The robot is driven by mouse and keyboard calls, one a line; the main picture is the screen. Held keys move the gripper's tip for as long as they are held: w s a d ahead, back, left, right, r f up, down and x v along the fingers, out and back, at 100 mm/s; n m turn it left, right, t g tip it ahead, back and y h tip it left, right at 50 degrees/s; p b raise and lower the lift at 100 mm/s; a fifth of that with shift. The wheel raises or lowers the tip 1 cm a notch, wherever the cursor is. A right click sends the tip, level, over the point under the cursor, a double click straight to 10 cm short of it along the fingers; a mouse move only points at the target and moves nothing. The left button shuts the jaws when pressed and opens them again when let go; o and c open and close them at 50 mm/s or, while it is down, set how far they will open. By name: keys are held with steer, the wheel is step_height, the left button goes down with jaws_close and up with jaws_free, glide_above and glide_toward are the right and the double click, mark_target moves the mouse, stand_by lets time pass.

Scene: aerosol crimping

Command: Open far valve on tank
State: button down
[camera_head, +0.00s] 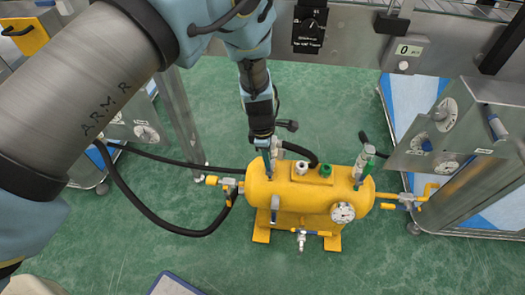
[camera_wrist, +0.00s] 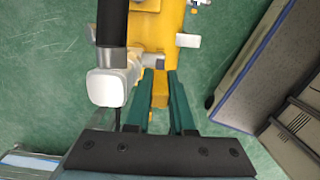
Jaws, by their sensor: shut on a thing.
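The yellow tank (camera_head: 310,193) lies on its side on the floor in the head view, and part of it shows at the top of the wrist view (camera_wrist: 160,20). My gripper (camera_head: 267,165) reaches down at the tank's far left side. In the wrist view my gripper (camera_wrist: 161,75) has its two green fingers shut on a narrow yellow valve handle (camera_wrist: 160,92). A pale grey fitting (camera_wrist: 108,85) with a black hose stands just left of the fingers. In the head view my wrist and fingers hide the handle.
A left-end valve (camera_head: 229,187), right-end valve (camera_head: 403,202), front drain valve (camera_head: 302,238) and gauge (camera_head: 343,212) stick out from the tank. A black hose (camera_head: 150,226) loops left. A metal machine (camera_head: 470,150) stands right. Green floor in front is mostly clear.

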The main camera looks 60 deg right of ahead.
steer(key=shift+s+d+t+p, duration=0.2)
steer(key=shift+s+t+p, duration=0.3)
steer(key=shift+t, duration=0.2)
steer(key=c, duration=0.8)
jaws_free()
steer(key=shift+w, duration=0.15)
